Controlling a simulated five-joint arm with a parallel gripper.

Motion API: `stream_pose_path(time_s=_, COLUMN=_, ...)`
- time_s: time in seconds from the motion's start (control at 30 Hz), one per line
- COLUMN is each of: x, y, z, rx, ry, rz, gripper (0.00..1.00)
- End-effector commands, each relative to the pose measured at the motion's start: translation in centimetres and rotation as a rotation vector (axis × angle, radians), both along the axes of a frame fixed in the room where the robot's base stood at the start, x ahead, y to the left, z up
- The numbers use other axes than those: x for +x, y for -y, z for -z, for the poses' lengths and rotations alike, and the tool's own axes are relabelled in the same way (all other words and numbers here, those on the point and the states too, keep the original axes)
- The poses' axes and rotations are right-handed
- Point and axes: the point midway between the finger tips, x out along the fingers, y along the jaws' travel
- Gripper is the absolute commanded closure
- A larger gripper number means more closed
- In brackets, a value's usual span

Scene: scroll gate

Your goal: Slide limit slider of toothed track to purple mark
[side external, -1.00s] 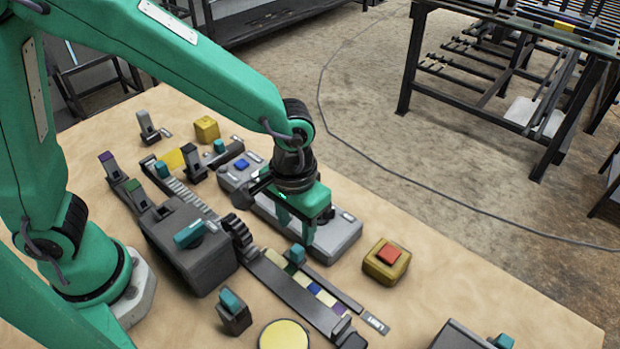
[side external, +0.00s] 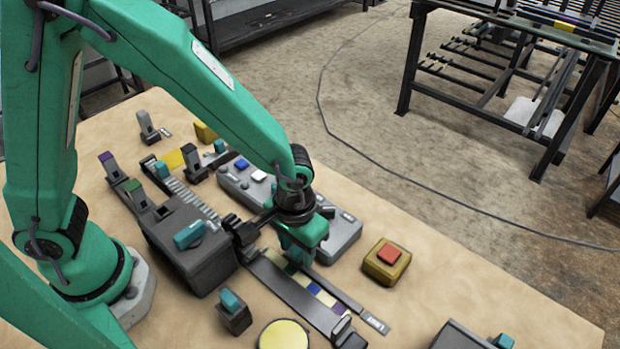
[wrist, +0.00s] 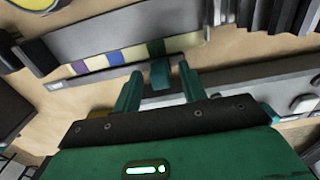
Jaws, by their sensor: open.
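The limit slider's teal knob (wrist: 160,77) stands between my gripper's two fingers in the wrist view. My gripper (side external: 298,259) is open, with one finger on each side of the knob; small gaps show, and contact is not clear. In the side view my gripper mostly hides the knob. The slider's rail (side external: 352,297) carries a LIMIT label (side external: 374,322) at its front end. Beside it runs a strip of coloured marks, with the purple mark (side external: 339,309) near the labelled end.
A dark gear and housing block (side external: 192,250) stand beside the toothed track. A grey button panel (side external: 344,232) lies behind my gripper. A yellow box with a red button (side external: 388,260) is to the right. A yellow disc (side external: 284,335) lies in front. Bare table surrounds the right side.

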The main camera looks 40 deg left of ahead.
Motion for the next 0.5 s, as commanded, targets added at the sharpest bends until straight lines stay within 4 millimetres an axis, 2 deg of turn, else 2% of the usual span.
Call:
stream_pose_path(time_s=0.33, x=0.00, y=0.00, z=0.30, rx=0.000, ry=0.000, rz=0.000, gripper=0.58)
stream_pose_path(time_s=0.37, x=0.00, y=0.00, z=0.29, rx=0.000, ry=0.000, rz=0.000, gripper=0.62)
stream_pose_path(time_s=0.5, x=0.00, y=0.00, z=0.28, rx=0.000, ry=0.000, rz=0.000, gripper=0.90)
